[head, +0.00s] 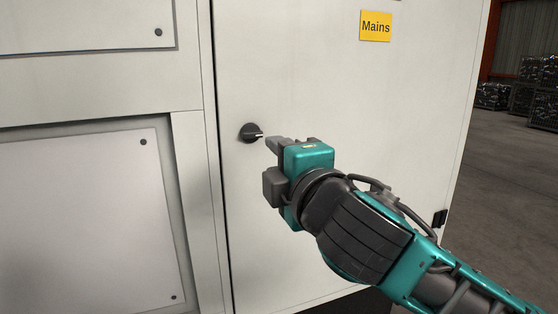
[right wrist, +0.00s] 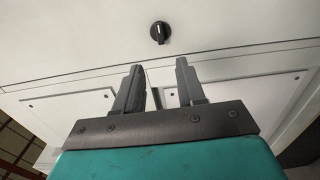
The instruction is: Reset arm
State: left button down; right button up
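A black rotary knob (head: 251,133) with a pale pointer mark sits on the light grey cabinet door (head: 320,90), near its left edge. The knob also shows in the right wrist view (right wrist: 160,32), beyond the fingertips. My right gripper (head: 272,142) is just right of the knob in the head view. In the right wrist view its two fingers (right wrist: 159,72) stand apart with nothing between them. I cannot tell from the head view whether a fingertip touches the knob; the wrist view shows a gap. My left gripper is not in view.
A yellow "Mains" label (head: 376,26) is on the upper door. Bolted panels (head: 80,215) lie left of the door seam. A black fitting (head: 440,217) is at the door's right edge. Open floor (head: 500,170) and stacked metal crates (head: 545,100) are at the right.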

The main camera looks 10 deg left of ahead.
jog(key=d+f+m+g+h, duration=0.1)
jog(key=d+f+m, duration=0.35)
jog(key=f, duration=0.45)
jog(key=d+f+m+h, duration=0.1)
jog(key=d+f+m, duration=0.35)
jog(key=f, duration=0.35)
jog(key=d+f+m+g+h, duration=0.1)
jog(key=d+f+m, duration=0.3)
jog(key=f, duration=0.5)
jog(key=s+d+f+m+g+h, duration=0.1)
jog(key=s+d+f+m+h, duration=0.1)
jog(key=s+d+f+m, duration=0.2)
jog(key=s+d+f+m+g+h, duration=0.1)
jog(key=s+d+f+m+h, duration=0.2)
jog(key=s+d+f, duration=0.8)
notch_tip(320, 180, down, 6)
jog(key=s+m, duration=0.2)
jog(key=shift+d+m, duration=0.25)
jog(key=shift+m, duration=0.05)
jog(key=shift+s+f, duration=0.1)
